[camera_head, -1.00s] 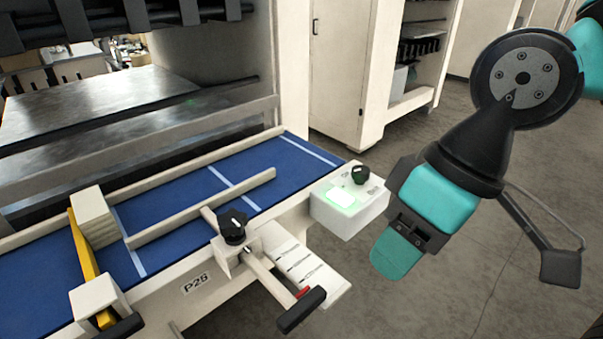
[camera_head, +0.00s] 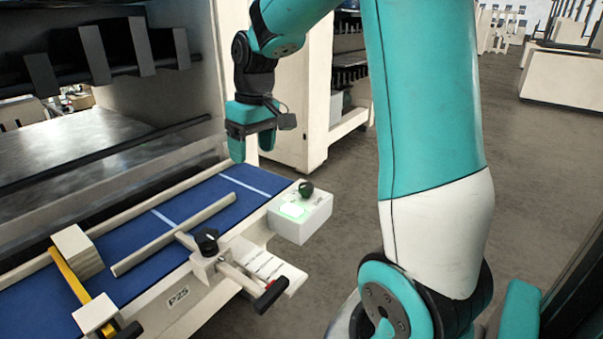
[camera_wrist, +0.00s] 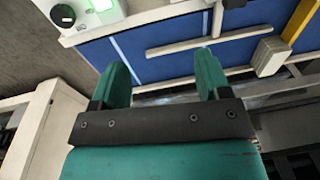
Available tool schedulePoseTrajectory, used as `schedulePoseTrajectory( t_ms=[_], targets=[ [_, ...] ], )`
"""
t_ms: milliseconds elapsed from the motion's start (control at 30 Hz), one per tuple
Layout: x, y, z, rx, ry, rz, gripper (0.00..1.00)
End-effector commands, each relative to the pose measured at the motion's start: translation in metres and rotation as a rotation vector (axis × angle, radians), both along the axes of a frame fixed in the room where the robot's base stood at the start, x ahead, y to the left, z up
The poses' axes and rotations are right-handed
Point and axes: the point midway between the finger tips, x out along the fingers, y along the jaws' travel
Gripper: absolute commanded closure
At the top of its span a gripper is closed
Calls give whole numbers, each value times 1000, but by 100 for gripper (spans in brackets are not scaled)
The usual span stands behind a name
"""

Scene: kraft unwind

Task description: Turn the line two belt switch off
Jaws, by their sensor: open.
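The belt switch is a dark round knob (camera_head: 306,190) on a white control box (camera_head: 300,222) at the right end of the blue belt. A lit green button (camera_head: 293,209) is beside the knob. In the wrist view the knob (camera_wrist: 62,15) and the green light (camera_wrist: 101,4) show at the top left, partly cut off. My gripper (camera_head: 250,150) is open and empty above the far side of the belt, behind the box and apart from it. In the wrist view its two teal fingers (camera_wrist: 166,75) are spread over the belt edge. The label text on the box is too small to read.
The blue belt (camera_head: 120,232) has pale guide rails. A black clamp knob (camera_head: 207,241), a black-ended handle (camera_head: 270,296) and a yellow bar (camera_head: 72,278) stand along it. A cream cabinet (camera_head: 310,100) stands behind. Open floor (camera_head: 345,215) lies right of the box.

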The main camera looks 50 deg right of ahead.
Motion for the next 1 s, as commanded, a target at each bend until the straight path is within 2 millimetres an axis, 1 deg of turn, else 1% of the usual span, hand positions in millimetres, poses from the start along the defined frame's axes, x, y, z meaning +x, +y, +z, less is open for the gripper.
schedulePoseTrajectory(
  t_ms=[33, 67, 100, 200, 300, 367, 467, 567, 800, 1000],
  targets=[
    [8, -45, 7, -17, 23, -85, 30],
    [9, -68, 7, -27, 34, -125, 30],
    [10, -95, 7, -38, 46, -171, 30],
    [6, -145, 5, -54, 72, -257, 30],
    [1, -168, 1, -60, 87, -299, 30],
    [1, -173, -3, -62, 89, -307, 30],
    [0, -173, -15, -61, 91, -306, 30],
    [0, -172, -34, -60, 93, -306, 30],
    [0, -170, -89, -59, 93, -304, 30],
    [0, -170, -132, -60, 91, -303, 30]
  ],
)
